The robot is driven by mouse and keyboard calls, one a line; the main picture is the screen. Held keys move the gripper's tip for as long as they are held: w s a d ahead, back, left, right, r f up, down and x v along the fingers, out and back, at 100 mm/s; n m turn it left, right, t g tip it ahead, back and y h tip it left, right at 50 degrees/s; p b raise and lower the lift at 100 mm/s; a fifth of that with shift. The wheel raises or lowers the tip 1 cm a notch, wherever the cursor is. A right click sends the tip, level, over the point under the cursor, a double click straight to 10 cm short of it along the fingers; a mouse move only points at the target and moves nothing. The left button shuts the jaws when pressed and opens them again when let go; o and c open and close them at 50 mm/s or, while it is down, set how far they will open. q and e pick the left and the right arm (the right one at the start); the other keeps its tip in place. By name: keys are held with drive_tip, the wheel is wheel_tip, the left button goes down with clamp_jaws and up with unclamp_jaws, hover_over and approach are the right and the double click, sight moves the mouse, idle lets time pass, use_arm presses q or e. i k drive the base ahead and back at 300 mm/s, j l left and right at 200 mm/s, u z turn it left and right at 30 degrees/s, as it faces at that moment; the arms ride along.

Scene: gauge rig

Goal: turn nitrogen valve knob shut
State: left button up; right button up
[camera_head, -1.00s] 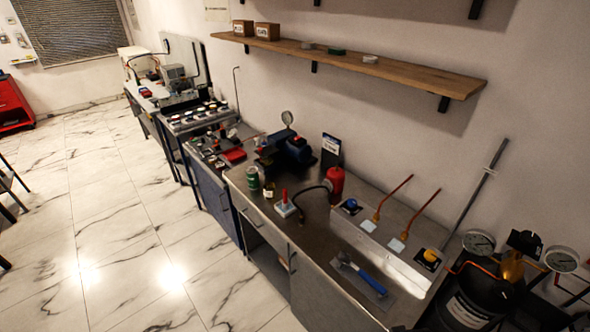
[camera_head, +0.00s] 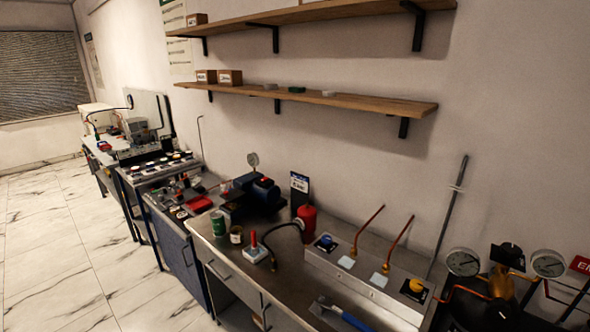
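A grey metal box on the bench (camera_head: 352,273) carries a blue knob (camera_head: 326,239) at its left end and a yellow knob (camera_head: 416,286) at its right end. At the right, a brass regulator with a black knob (camera_head: 508,254) sits between a left round gauge (camera_head: 463,262) and a right round gauge (camera_head: 548,264), above a dark cylinder cut off by the lower edge. Which knob is the nitrogen one cannot be read. Neither of my grippers shows in the head view.
A blue-handled tool (camera_head: 350,320) lies at the bench front. A red bottle (camera_head: 306,221), a green can (camera_head: 218,223) and a dark pump (camera_head: 255,195) stand farther left. Wooden shelves (camera_head: 340,100) hang above. A grey rod (camera_head: 449,215) leans on the wall. Marble floor at left is clear.

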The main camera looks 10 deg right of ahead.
sight(511, 250)
drive_tip(key=l+z, duration=0.1)
drive_tip(key=z, duration=0.3)
drive_tip(key=l+z, duration=0.1)
drive_tip(key=z, duration=0.35)
drive_tip(key=l+z, duration=0.1)
drive_tip(key=z, duration=0.7)
drive_tip(key=i+l, duration=0.05)
